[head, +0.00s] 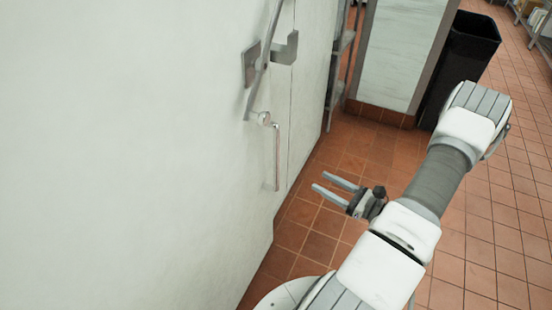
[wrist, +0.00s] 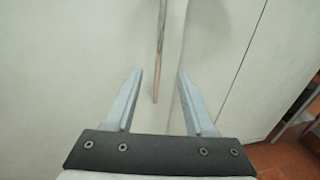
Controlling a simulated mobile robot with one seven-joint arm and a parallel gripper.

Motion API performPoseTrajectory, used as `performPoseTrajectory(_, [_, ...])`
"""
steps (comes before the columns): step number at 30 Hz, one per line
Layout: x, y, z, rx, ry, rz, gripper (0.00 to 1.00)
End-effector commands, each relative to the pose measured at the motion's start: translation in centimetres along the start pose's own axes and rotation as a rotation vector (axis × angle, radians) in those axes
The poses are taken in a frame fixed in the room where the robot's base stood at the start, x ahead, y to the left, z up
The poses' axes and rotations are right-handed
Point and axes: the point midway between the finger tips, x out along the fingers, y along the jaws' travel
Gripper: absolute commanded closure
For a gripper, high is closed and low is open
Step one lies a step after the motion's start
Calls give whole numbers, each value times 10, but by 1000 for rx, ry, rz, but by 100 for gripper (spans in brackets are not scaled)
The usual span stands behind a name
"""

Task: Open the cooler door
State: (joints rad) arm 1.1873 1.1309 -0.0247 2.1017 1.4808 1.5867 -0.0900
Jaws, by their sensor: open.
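The cooler door (head: 130,150) is a large white panel filling the left of the head view. It looks shut, with a thin seam along its right side. A slim metal handle bar (head: 277,155) hangs vertically near that seam, below a grey latch. My gripper (head: 320,183) is open and empty, to the right of the handle's lower end, fingers pointing at the door. In the wrist view the handle bar (wrist: 160,50) comes down from the top, and its lower end shows between my open fingers (wrist: 158,75). I cannot tell whether it lies between them in depth.
A grey latch bracket (head: 285,48) sticks out above the handle. A metal shelf rack (head: 341,60) stands past the door. A black bin (head: 462,62) stands at the back right beside a white wall panel (head: 400,50). The red tiled floor (head: 490,230) is open at right.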

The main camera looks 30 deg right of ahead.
Motion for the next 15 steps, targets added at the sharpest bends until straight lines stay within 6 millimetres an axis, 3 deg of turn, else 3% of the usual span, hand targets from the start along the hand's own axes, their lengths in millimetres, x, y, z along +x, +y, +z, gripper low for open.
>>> performPoseTrajectory(5, [27,1,0,-2,0,7,45])
performPoseTrajectory(15, [102,2,-1,-5,0,10,45])
